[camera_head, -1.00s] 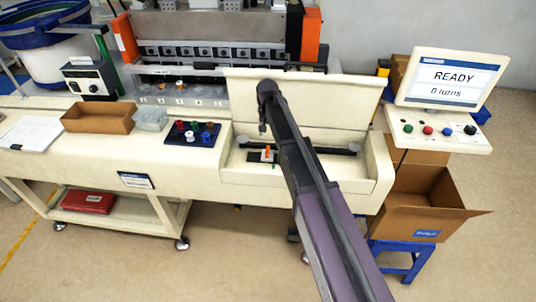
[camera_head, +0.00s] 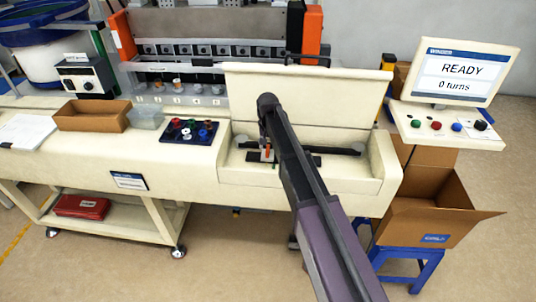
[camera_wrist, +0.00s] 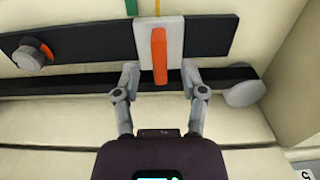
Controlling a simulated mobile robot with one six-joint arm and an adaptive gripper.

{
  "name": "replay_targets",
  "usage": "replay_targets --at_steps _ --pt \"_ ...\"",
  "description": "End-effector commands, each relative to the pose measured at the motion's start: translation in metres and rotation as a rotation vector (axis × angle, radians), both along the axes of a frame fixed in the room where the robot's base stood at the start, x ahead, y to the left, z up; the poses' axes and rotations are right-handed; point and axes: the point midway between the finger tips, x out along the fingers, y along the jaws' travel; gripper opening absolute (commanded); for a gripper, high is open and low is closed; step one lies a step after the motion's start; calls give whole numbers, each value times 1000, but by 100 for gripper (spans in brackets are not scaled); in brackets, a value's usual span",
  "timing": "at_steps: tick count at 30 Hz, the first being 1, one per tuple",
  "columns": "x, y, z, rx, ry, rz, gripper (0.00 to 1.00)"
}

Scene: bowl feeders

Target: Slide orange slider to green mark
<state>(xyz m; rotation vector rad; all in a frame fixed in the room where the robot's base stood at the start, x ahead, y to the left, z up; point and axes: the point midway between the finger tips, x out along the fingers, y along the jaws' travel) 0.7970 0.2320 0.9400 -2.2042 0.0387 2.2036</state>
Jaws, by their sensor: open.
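The orange slider (camera_wrist: 159,50) is an upright orange handle on a white carriage plate (camera_wrist: 174,38), set on a dark rail (camera_wrist: 90,40). A green mark (camera_wrist: 131,7) shows at the top edge of the wrist view, left of the handle. My gripper (camera_wrist: 160,70) is open, with one finger on each side of the handle's near end and a visible gap on both sides. In the head view the orange slider (camera_head: 266,153) sits in the open-lidded bay, and my arm hides part of the rail and gripper.
A black bar (camera_wrist: 60,82) with a pale round end (camera_wrist: 244,93) runs below the rail. A raised lid (camera_head: 310,95) stands behind the bay. A yellow mark (camera_wrist: 184,8) lies right of the green one.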

Motion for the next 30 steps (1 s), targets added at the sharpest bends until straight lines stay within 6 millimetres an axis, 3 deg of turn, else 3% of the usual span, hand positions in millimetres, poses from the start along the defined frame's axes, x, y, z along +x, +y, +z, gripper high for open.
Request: replay_targets --at_steps 9,25,30 --pt "0 0 -22 0 0 0 54" --pt "0 0 -26 0 0 0 54" --pt "0 0 -26 0 0 0 4"
